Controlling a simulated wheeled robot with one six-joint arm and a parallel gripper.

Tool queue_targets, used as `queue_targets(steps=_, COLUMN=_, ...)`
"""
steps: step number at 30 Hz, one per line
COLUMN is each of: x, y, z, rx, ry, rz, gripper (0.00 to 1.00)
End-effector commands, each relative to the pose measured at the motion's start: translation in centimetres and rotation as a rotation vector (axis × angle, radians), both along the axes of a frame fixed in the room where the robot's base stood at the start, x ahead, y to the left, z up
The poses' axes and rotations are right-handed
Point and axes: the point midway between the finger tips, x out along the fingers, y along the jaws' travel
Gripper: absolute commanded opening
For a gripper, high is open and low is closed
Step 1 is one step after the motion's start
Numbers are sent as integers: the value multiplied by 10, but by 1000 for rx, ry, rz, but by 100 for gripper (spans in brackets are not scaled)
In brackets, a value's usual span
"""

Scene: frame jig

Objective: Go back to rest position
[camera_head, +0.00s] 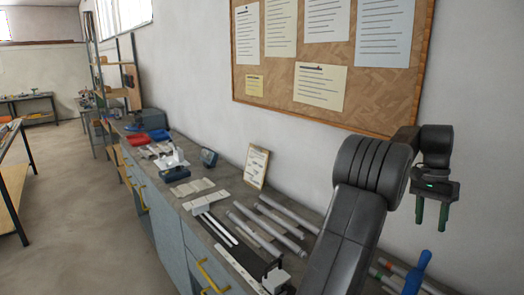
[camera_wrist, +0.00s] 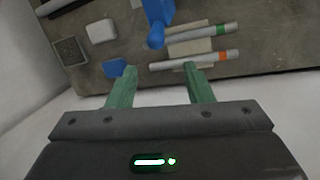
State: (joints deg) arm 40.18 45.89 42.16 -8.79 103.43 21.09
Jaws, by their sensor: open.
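My gripper (camera_head: 432,212) is raised at the right of the head view, with its two green fingers pointing down and apart. It is open and nothing shows between the fingers. In the wrist view, the gripper (camera_wrist: 160,82) shows its green fingers spread in front of the bench. A blue tool (camera_head: 417,272) stands below the gripper at the lower right of the head view. Blue parts also show beyond the fingers in the wrist view (camera_wrist: 156,22). Grey tubes with an orange band (camera_wrist: 195,60) and a green band (camera_wrist: 202,33) lie on the bench beyond the right finger.
The workbench (camera_head: 180,205) runs along the wall, with several grey tubes (camera_head: 270,223), a frame jig rail (camera_head: 222,230), red bins (camera_head: 139,139) and a leaning card (camera_head: 256,166). A corkboard (camera_head: 325,112) hangs behind my arm. The floor (camera_head: 80,200) at left is clear.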

Motion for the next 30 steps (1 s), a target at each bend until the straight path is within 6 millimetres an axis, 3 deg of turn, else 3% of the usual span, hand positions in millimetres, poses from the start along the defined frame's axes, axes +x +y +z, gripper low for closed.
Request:
queue_targets(steps=9, x=-16, y=1, z=-55, rx=2, ry=5, rz=-3, gripper=46)
queue_targets(steps=15, x=-22, y=1, z=-82, rx=1, ry=4, rz=-2, gripper=46)
queue_targets(steps=21, x=-25, y=1, z=-93, rx=0, ry=3, rz=-2, gripper=46)
queue_targets(steps=30, x=-25, y=1, z=-93, rx=-1, ry=2, rz=-2, gripper=46)
